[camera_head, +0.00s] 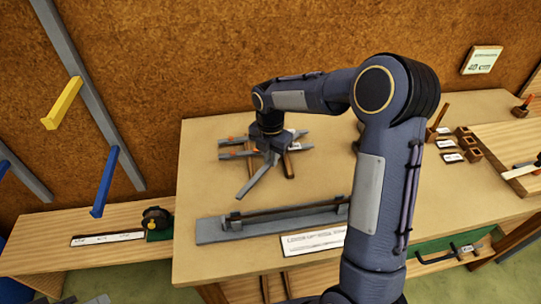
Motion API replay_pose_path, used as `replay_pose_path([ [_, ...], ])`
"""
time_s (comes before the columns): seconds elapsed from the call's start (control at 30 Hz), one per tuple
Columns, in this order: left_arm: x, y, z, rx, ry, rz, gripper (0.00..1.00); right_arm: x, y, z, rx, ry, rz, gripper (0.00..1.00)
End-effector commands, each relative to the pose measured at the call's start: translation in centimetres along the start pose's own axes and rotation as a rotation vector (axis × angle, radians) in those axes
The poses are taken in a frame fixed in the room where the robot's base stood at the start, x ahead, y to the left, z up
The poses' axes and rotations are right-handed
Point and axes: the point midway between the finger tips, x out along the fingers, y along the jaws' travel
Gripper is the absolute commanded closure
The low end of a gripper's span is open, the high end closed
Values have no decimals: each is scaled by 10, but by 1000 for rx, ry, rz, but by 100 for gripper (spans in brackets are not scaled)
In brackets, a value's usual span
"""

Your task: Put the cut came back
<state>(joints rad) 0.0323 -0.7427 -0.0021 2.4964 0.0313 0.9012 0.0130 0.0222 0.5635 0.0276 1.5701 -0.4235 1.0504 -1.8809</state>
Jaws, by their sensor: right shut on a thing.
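My right gripper (268,150) reaches down over the back left of the workbench and is shut on a grey strip, which looks like the cut came (257,180). The strip slants down to the left, its near end over bare bench top. Just behind and beside it, several grey cames (232,141) with orange marks lie across dark wooden rails (288,166). The gripper hides part of this rack and the strip's upper end. I cannot tell whether the strip touches the rack. My left gripper is not in view.
A grey fixture (210,231) with a long dark bar lies at the bench's front, beside a white label card (300,245). Small wooden blocks (465,139) and cards stand at the right. A tape measure (156,219) sits on the lower left bench. The bench middle is clear.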

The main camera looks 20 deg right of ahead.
Motion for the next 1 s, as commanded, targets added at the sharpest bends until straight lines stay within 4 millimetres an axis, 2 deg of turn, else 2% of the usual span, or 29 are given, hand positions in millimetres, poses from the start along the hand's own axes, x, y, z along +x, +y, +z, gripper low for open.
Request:
replay_pose_path([
  [0.5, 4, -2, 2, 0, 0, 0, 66, 9, 0, 0, 1, -1, 1, 100],
  [0.53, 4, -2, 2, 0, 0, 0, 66, 9, 0, 0, 1, -1, 1, 85],
  [0.7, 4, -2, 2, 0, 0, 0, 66, 8, 0, 0, 1, -1, 1, 64],
  [1.0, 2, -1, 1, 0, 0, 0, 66, 5, 0, 0, 1, -1, 1, 64],
])
